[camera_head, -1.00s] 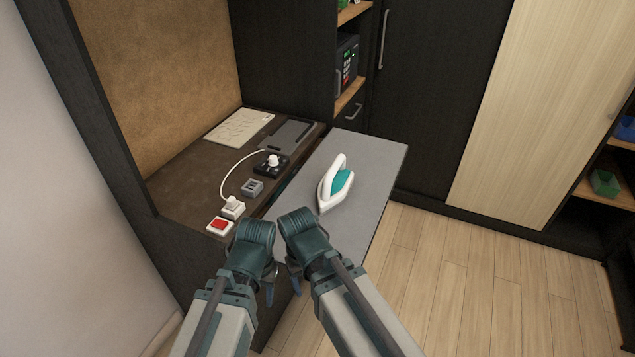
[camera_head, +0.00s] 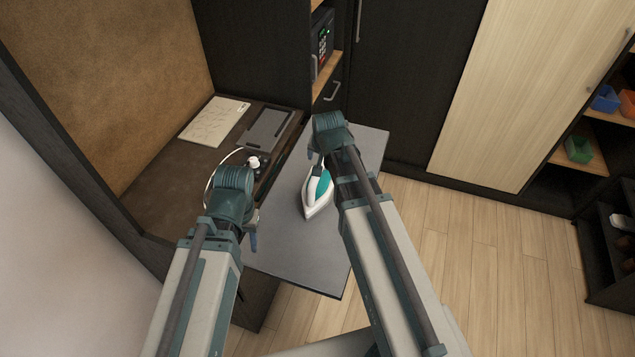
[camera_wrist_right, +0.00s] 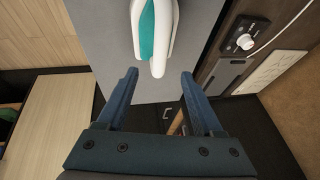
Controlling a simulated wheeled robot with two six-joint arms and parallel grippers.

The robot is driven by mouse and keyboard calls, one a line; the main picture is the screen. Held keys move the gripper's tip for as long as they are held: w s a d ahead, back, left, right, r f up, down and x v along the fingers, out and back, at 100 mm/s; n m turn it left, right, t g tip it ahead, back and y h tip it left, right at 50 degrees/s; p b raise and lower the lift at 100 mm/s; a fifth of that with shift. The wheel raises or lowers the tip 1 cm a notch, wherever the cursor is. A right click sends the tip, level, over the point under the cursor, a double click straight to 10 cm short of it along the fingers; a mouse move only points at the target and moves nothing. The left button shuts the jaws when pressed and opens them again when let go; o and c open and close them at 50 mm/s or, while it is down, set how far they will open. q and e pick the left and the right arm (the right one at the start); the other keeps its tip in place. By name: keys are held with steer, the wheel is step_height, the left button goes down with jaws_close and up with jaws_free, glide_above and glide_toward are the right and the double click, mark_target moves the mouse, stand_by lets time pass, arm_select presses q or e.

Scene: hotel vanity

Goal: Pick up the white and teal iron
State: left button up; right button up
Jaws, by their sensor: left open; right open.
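The white and teal iron (camera_head: 318,206) lies on the grey pull-out board, its pointed end toward me in the head view. My right gripper (camera_head: 314,160) is over its far end, and the right wrist partly hides the iron. My left gripper (camera_head: 252,230) is open and empty, to the left of the iron near the board's left edge.
The grey board (camera_head: 290,262) has bare space around the iron. Dark cabinets stand behind.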

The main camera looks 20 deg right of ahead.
steer(key=b+x, duration=0.7)
steer(key=x, duration=0.1)
steer(key=shift+f, duration=0.25)
steer(key=shift+w+f+b, duration=0.1)
steer(key=shift+f+b, duration=0.4)
steer(key=shift+b, duration=0.1)
steer(key=b+x, duration=0.2)
steer(key=x, duration=0.1)
steer(key=b+x, duration=0.1)
steer(key=b, duration=0.1)
steer(key=shift+a+f, duration=0.2)
steer(key=shift+a, duration=0.05)
steer(key=shift+r, duration=0.1)
jaws_close()
stand_by(0.4)
